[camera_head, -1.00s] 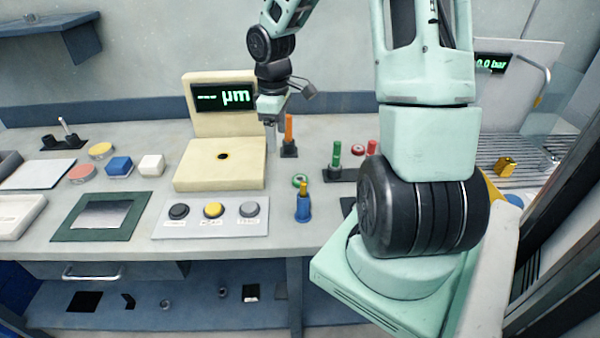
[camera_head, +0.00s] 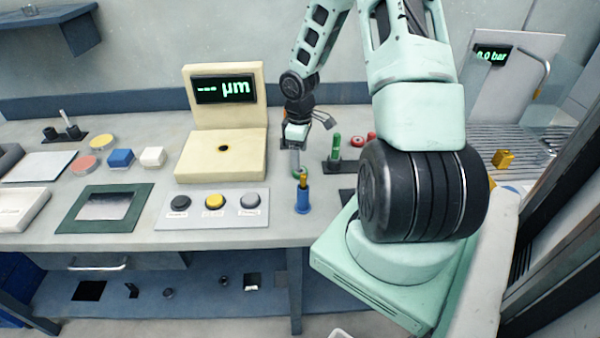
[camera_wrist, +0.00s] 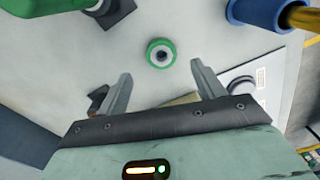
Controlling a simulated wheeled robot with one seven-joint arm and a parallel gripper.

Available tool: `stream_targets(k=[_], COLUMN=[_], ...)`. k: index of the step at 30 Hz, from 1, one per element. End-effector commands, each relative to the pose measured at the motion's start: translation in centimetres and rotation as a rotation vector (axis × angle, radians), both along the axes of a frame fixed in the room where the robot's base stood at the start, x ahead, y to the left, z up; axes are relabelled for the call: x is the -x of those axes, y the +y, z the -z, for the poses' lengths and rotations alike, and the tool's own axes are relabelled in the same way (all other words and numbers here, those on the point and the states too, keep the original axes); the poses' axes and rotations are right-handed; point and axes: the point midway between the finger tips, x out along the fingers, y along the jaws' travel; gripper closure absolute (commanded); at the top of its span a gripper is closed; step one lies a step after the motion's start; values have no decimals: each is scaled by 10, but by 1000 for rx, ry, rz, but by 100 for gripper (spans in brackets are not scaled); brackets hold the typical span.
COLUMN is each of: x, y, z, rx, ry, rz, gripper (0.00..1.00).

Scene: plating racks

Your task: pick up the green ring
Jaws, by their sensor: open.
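The green ring (camera_wrist: 160,53) lies flat on the light bench top in the wrist view, with a pale inner band and a dark centre. My gripper (camera_wrist: 161,70) is open and empty. Its two fingers point toward the ring from either side, with the ring just beyond the fingertips and between their lines. In the head view my gripper (camera_head: 297,168) is low over the bench, behind the blue holder, and largely hides the ring.
A blue holder with a yellow peg (camera_head: 303,198) stands close by, also at the wrist view's upper right (camera_wrist: 262,12). A green peg (camera_head: 337,148) stands on a dark base to the right. The cream gauge (camera_head: 215,172) and a button panel (camera_head: 232,218) are left.

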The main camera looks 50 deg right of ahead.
Motion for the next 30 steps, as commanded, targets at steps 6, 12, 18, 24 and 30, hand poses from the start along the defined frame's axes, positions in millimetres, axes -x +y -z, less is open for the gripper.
stream_targets(k=[6,12,18,24,30], x=[2,2,2,2,2], y=[2,3,2,2,2], z=[18,47,55,55,55], rx=[-2,-2,0,0,0], ry=[3,2,-1,-1,-1], rz=[-2,-1,0,0,0], gripper=[32,32,32,48,76])
